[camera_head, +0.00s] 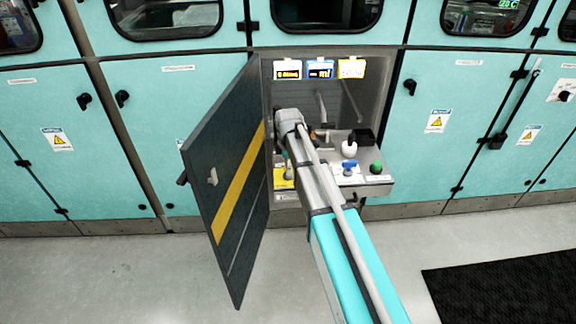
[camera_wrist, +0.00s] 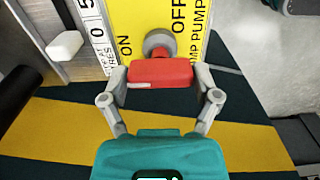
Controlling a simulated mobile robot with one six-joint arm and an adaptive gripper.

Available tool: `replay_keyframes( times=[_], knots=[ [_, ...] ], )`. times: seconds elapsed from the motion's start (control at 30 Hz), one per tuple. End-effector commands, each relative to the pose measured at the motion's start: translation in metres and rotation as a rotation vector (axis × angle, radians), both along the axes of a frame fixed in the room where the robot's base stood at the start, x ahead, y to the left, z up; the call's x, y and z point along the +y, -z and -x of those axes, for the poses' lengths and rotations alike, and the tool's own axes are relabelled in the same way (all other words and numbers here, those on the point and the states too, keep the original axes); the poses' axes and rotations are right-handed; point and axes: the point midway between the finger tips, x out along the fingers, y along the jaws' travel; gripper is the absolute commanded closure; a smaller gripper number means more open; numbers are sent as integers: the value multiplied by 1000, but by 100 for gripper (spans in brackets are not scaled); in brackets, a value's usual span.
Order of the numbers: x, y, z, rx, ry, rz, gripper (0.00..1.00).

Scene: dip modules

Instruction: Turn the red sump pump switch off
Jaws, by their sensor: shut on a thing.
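The red sump pump switch (camera_wrist: 160,72) is a red bar handle on a round grey knob, in the upper middle of the wrist view. It lies crosswise in that picture. Behind it is a yellow label (camera_wrist: 150,15) with ON to its left and OFF to its upper right. The fingers of my gripper (camera_wrist: 160,76) are closed on the handle, one at each end. In the head view the label's yellow edge (camera_head: 284,180) shows beside my arm, at the lower left of the open recess; the red switch is hidden there.
A dark door with a yellow stripe (camera_head: 236,195) stands open left of my arm. On the panel right of my arm are a white round knob (camera_head: 350,148), a blue valve (camera_head: 349,166) and a green knob (camera_head: 376,168). Three small displays (camera_head: 320,69) are above.

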Motion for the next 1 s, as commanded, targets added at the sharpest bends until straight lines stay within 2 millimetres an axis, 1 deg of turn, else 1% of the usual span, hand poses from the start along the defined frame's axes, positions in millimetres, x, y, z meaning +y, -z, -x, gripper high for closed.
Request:
replay_keyframes(
  times=[0.27, 0.47, 0.67, 1.0],
  knots=[
    [0, 0, 0, 0, 14, 0, 68],
    [0, 0, 0, 0, 69, 0, 68],
    [0, 0, 0, 0, 183, 0, 68],
    [0, 0, 0, 0, 479, 0, 68]
  ],
)
